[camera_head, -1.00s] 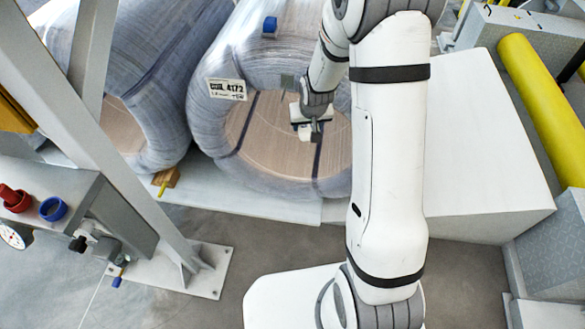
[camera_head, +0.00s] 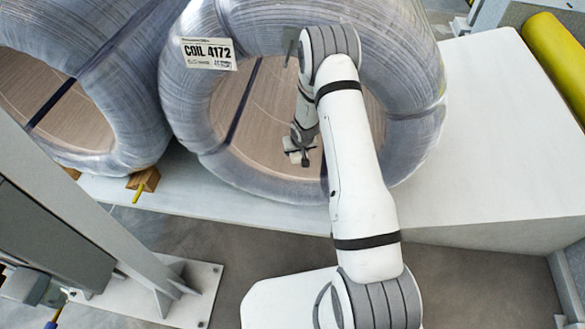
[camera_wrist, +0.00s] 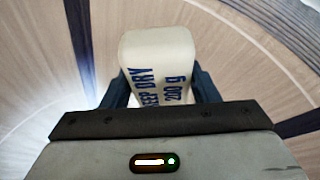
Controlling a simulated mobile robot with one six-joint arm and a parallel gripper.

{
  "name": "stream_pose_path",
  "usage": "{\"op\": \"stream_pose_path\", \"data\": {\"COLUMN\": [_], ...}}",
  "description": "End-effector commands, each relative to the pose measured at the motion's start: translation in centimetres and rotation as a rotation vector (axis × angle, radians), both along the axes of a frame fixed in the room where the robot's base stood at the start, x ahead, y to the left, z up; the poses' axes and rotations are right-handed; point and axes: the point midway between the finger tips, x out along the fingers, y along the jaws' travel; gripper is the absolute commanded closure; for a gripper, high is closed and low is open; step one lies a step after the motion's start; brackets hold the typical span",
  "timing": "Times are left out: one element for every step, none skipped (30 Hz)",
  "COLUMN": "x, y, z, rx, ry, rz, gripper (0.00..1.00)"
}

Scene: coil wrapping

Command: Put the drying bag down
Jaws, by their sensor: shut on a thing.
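The drying bag (camera_wrist: 158,60) is a small off-white block with blue print reading "KEEP DRY 200 g" in the wrist view. My gripper (camera_wrist: 160,88) is shut on it, with a dark finger on either side. In the head view my gripper (camera_head: 299,146) holds the pale bag (camera_head: 296,158) in front of the brown inside of the wrapped coil (camera_head: 192,110), in the lower part of its round opening. The coil carries a white label (camera_head: 208,54) reading "COIL 4172". Whether the bag touches the coil's inner surface I cannot tell.
A second wrapped coil (camera_head: 128,70) stands close on the left. A wooden wedge (camera_head: 146,179) lies on the pale platform (camera_head: 490,140) between them. A grey steel post (camera_head: 75,215) stands at the lower left. A yellow roller (camera_head: 555,60) is at the upper right.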

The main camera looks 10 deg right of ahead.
Motion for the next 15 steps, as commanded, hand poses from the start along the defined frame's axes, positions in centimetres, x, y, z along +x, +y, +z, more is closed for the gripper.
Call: {"op": "stream_pose_path", "data": {"x": [0.1, 0.1, 0.0, 0.0, 0.0, 0.0, 0.0, 0.0, 0.0, 0.0, 0.0, 0.0, 0.0, 0.0, 0.0], "y": [0.1, 0.2, 0.3, 0.3, 0.4, 0.5, 0.6, 0.7, 0.8, 0.9, 0.9, 1.0, 1.0, 1.1, 1.1], "z": [-0.8, -1.1, -1.6, -2.1, -2.5, -3.2, -3.7, -4.2, -4.9, -5.3, -5.7, -5.9, -6.1, -6.3, -6.7], "rx": [0.001, 0.0, 0.001, 0.001, 0.002, 0.002, 0.001, 0.001, 0.001, 0.001, 0.001, 0.001, 0.001, 0.001, 0.001], "ry": [-0.001, 0.0, 0.0, 0.001, 0.001, 0.002, 0.002, 0.002, 0.001, 0.001, 0.001, 0.001, 0.0, 0.0, 0.0], "rz": [0.003, 0.004, 0.006, 0.007, 0.008, 0.012, 0.013, 0.015, 0.016, 0.018, 0.019, 0.019, 0.02, 0.021, 0.022], "gripper": [0.74, 0.74, 0.74, 0.74, 0.74, 0.74, 0.74, 0.74, 0.74, 0.74, 0.74, 0.74, 0.74, 0.74, 0.74]}}
